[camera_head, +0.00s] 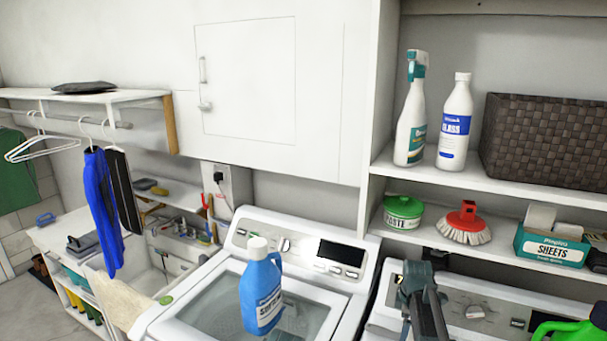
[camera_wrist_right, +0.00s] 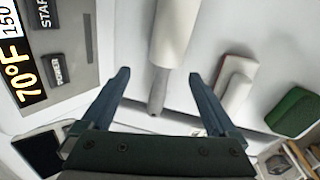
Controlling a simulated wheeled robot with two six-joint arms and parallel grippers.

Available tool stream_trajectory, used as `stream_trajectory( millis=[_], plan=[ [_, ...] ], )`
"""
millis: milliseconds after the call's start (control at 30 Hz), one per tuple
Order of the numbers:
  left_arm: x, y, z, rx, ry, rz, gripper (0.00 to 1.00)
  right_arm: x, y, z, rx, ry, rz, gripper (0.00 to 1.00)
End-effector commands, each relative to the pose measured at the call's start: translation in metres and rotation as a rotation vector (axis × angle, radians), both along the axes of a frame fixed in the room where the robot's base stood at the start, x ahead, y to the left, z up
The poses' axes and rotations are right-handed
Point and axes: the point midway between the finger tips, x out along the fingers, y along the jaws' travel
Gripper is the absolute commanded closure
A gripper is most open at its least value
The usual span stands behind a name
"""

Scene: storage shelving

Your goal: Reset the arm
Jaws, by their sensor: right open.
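My right gripper (camera_head: 424,290) is in front of the right-hand machine's control panel in the head view. In the right wrist view its two dark fingers (camera_wrist_right: 158,78) are spread apart with nothing held between them. A white roller with a grey handle (camera_wrist_right: 172,35) lies beyond the fingertips, its handle pointing into the gap; it looks apart from both fingers. My left gripper is not in view.
A blue detergent bottle (camera_head: 262,290) stands on the left washer (camera_head: 240,225). Shelves above hold a spray bottle (camera_head: 411,110), a white bottle (camera_head: 456,122), a brush (camera_head: 463,226) and a sheets box (camera_head: 551,243). A green jug (camera_head: 570,331) is at lower right.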

Motion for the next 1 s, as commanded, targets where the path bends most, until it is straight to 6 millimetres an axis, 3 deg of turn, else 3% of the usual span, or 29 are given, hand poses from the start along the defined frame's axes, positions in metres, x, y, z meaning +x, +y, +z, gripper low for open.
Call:
stream_trajectory(
  millis=[33,100,400,1000],
  plan=[
    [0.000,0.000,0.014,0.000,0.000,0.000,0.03,0.000,0.000,0.014,0.000,0.000,0.000,0.06],
    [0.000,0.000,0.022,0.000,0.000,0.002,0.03,0.000,0.000,0.022,0.000,0.000,0.000,0.06],
    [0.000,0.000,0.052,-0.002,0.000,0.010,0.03,0.000,0.000,0.052,0.000,0.000,0.000,0.06],
    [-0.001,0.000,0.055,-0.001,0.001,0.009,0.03,-0.008,0.002,0.055,0.000,0.001,-0.010,0.06]
  ],
)
